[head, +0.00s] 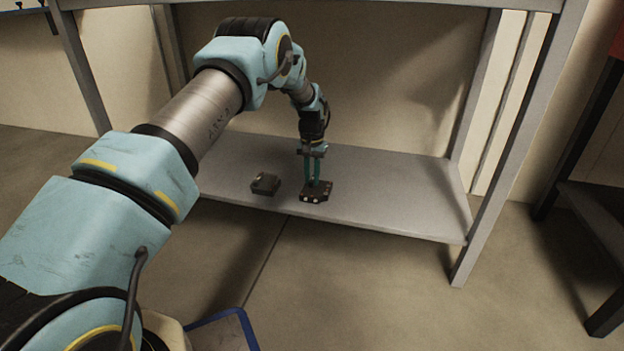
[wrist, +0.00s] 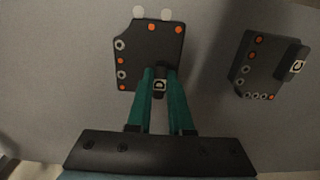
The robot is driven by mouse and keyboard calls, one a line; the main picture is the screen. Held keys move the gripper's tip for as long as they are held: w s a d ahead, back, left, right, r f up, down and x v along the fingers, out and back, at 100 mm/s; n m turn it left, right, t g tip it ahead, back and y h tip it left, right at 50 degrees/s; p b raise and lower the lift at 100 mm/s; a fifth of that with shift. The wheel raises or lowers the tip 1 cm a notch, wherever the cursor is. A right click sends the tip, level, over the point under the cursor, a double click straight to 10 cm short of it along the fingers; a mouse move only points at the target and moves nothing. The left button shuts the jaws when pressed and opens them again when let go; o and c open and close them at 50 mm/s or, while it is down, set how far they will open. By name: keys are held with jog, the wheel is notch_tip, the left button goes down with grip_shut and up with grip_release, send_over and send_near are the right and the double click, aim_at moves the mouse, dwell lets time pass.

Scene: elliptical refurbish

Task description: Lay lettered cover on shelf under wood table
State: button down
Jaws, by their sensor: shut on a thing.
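My gripper (head: 312,179) is shut on a dark cover (head: 317,195) at the lower shelf (head: 400,195) of the table. The wrist view shows my green fingers (wrist: 160,90) closed on a raised, lettered part at the near edge of this cover (wrist: 148,50), which has orange dots, grey rings and two pale round tabs. The cover lies flat at the shelf surface; I cannot tell whether it touches. A second, similar dark piece (head: 265,184) sits on the shelf beside it, apart from it. It also shows at the right of the wrist view (wrist: 258,65) with a lettered block.
The shelf is clear to the right of the held cover. Grey table legs (head: 525,140) stand at the shelf ends, and the table's upper edge (head: 400,2) runs overhead. A dark stand (head: 590,205) is at the far right. A blue-edged item (head: 225,325) lies at the bottom.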

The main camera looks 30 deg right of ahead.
aim_at(312, 180)
jog(key=shift+f, duration=0.15)
jog(key=c, duration=0.8)
grip_release()
notch_tip(312, 180, up, 12)
jog(key=p, duration=0.5)
jog(key=shift+r, duration=0.2)
